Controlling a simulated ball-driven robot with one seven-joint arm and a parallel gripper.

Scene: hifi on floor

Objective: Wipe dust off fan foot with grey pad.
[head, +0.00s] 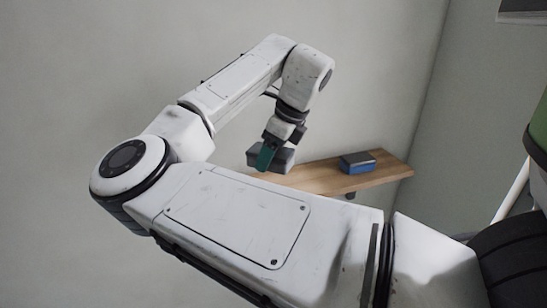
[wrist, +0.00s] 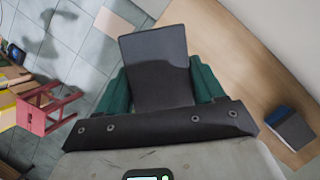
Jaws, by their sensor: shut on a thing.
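My gripper (head: 268,156) is shut on the grey pad (head: 285,158) and holds it in front of the wooden wall shelf. In the wrist view, the dark grey pad (wrist: 154,62) sits between the two green fingers of my gripper (wrist: 161,88) and sticks out beyond them. I cannot make out the fan foot or its dust for sure. A small dark object (wrist: 15,53) stands on the floor at the far left of the wrist view, too small to identify.
The wooden shelf (head: 330,176) carries a blue block with a grey top (head: 357,163), also seen in the wrist view (wrist: 290,126). Below, a red stool (wrist: 42,112) and boxes (wrist: 13,80) stand on the tiled floor (wrist: 85,55). A green object (head: 540,125) is at the right edge.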

